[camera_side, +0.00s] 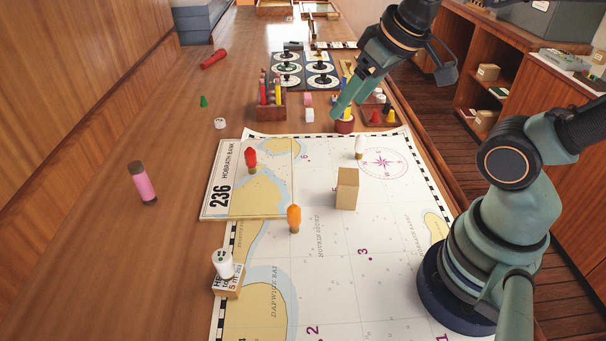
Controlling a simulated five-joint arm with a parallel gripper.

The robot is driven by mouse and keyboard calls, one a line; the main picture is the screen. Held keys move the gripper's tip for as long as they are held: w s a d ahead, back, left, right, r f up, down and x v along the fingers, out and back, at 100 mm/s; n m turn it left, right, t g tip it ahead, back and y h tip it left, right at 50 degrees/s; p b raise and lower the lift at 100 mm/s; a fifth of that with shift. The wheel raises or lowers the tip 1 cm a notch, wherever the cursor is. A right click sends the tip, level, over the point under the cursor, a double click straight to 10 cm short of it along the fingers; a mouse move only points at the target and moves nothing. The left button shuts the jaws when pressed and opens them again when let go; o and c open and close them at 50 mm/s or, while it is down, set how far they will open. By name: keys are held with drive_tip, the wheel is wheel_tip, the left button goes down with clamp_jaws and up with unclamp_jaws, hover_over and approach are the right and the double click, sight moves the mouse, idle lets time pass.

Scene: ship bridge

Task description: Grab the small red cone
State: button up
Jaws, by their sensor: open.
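I cannot tell which one is meant. My gripper (342,107) reaches in from the upper right and points down and to the left. It is open and holds nothing that I can see. Its tips are left of the cones, above a round dark red pot (344,126) with yellow in it. Whether the tips touch the pot is unclear.
A wooden holder with pencils (270,104) stands left of my gripper. Dark trays with round dials (304,70) lie behind. On the chart (340,265) stand a tan block (347,188), a white peg (359,147) and an orange peg (294,218). A green cone (204,101) is far left.

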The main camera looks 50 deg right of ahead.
drive_tip(key=c, duration=0.3)
drive_tip(key=shift+c, duration=0.2)
drive_tip(key=w+d+f+n+t+h, duration=0.1)
drive_tip(key=w+d+f+n+t, duration=0.1)
drive_tip(key=w+d+f+n, duration=0.35)
drive_tip(key=n+t+h, duration=0.3)
drive_tip(key=n+h, duration=0.5)
drive_tip(key=n, duration=1.2)
approach(377, 112)
drive_tip(key=x, duration=0.5)
drive_tip(key=shift+w+f, duration=0.15)
drive_tip(key=shift+w, duration=0.05)
drive_tip(key=shift+x, duration=2.6)
